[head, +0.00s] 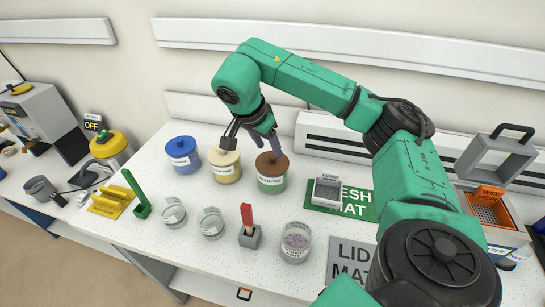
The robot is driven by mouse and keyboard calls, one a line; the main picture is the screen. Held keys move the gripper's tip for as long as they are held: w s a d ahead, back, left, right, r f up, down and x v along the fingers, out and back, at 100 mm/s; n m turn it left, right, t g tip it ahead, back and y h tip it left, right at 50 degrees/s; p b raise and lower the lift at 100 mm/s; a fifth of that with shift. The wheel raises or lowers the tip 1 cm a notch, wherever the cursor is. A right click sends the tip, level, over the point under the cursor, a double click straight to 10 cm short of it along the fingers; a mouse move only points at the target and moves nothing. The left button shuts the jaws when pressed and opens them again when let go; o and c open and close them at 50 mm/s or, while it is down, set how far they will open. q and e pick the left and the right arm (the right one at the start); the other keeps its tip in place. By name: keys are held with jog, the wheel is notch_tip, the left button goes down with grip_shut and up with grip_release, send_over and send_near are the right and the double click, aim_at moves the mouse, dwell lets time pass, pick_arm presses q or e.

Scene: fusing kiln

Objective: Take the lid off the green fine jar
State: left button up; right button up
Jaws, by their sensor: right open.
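The green fine jar (271,184) stands upright on the white bench, with a light label on its front. Its brown lid (267,168) sits on top. My left gripper is not in view.
A yellow-lidded jar (226,174) stands close left of the green one, with a blue jar (188,163) beyond. In front are glass cups (211,222), a red-handled tool in a grey block (249,236) and a dish of purple grains (295,246). A sieve (326,190) stands on a green mat (357,198).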

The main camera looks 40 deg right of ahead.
aim_at(272, 156)
jog(key=x, duration=0.1)
jog(key=p+x, duration=0.1)
jog(key=x, duration=0.1)
jog(key=p+x, duration=0.1)
jog(key=shift+w+d+f, duration=0.1)
jog(key=shift+w, duration=0.2)
jog(key=shift+s+f, duration=0.1)
jog(key=shift+f, duration=0.25)
grip_shut()
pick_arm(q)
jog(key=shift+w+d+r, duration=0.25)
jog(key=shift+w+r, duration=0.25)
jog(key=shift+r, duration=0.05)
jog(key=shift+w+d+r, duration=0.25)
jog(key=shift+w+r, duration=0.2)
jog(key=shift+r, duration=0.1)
